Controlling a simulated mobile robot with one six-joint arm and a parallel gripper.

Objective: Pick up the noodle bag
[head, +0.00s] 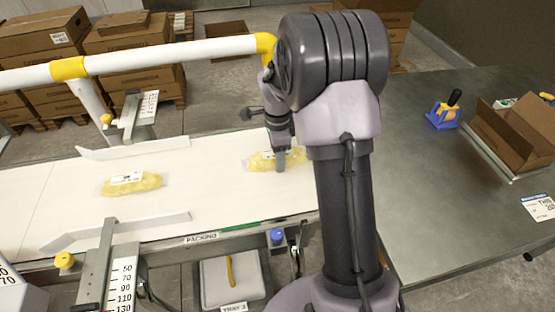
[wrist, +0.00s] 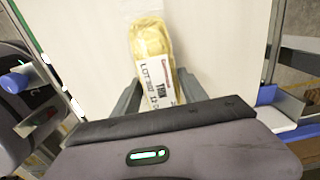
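A yellow noodle bag (head: 260,161) with a white label lies on the white belt (head: 60,205), near its right end, partly hidden by my gripper (head: 280,160). In the wrist view the same noodle bag (wrist: 151,45) lies lengthwise, its near end between the two fingers of my gripper (wrist: 158,88). The fingers are apart, one on each side of the bag, and the gripper looks open. Whether either finger touches the bag is hard to tell. A second, similar noodle bag (head: 150,181) lies flat further left on the belt.
White guide rails (head: 135,148) flank the belt, and a white and yellow tube (head: 170,54) runs above it. A steel table (head: 430,190) at right holds an open carton (head: 510,135) and a blue holder (head: 442,116). A grey tray (head: 212,285) sits below the belt's front.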

